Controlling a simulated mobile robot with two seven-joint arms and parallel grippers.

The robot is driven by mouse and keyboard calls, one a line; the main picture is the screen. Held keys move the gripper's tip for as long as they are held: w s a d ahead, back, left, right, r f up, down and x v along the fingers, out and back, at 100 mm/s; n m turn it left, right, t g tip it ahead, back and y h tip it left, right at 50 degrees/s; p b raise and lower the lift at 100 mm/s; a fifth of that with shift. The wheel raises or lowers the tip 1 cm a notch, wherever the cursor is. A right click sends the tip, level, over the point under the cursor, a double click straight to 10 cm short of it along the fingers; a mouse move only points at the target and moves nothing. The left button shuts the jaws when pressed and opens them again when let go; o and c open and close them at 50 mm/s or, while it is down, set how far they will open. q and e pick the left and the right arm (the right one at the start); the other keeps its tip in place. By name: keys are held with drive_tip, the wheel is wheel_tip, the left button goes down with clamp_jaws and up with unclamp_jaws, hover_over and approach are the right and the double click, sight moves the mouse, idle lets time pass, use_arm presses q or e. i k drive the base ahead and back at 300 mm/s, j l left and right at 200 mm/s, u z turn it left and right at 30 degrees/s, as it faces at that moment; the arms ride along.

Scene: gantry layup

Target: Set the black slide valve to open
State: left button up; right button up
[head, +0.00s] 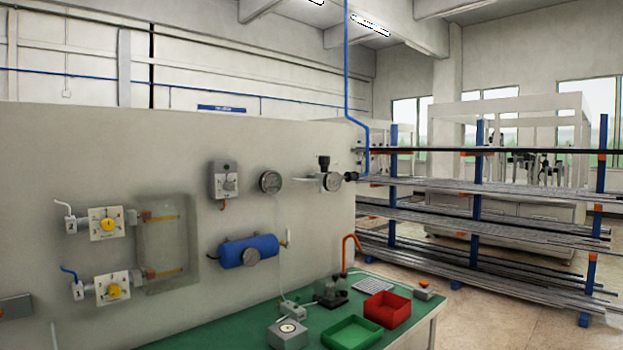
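A small black fitting (351,177) sits at the right end of the upper pipe assembly on the grey wall panel, where the blue air line comes down. It looks like the black slide valve, but it is too small to tell its position. Just left of it are a round gauge (333,181) and a regulator with a black knob (323,162). Neither of my grippers is in view.
The panel (310,135) also carries a blue tank (248,251), another gauge (270,181) and two yellow-knobbed valves (107,224). Below, a green-topped bench (220,328) holds a red bin (387,308) and a green tray (352,332). A pipe rack (478,205) stands right.

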sight(353, 177)
drive_tip(key=l+u, duration=0.15)
drive_tip(key=u, duration=0.2)
drive_tip(key=i+l+u, duration=0.1)
drive_tip(key=u, duration=0.3)
drive_tip(key=l+u, duration=0.6)
drive_tip(key=l, duration=0.15)
drive_tip(key=l+u, duration=0.25)
drive_tip(key=k+l, duration=0.1)
drive_tip(key=l, duration=0.3)
drive_tip(key=l+u, duration=0.1)
drive_tip(key=l, duration=0.25)
drive_tip(key=k+l+u, duration=0.1)
drive_tip(key=l, duration=0.3)
drive_tip(key=k+l, duration=0.15)
drive_tip(key=l, duration=0.2)
drive_tip(key=k+l+u, duration=0.1)
drive_tip(key=l, duration=0.3)
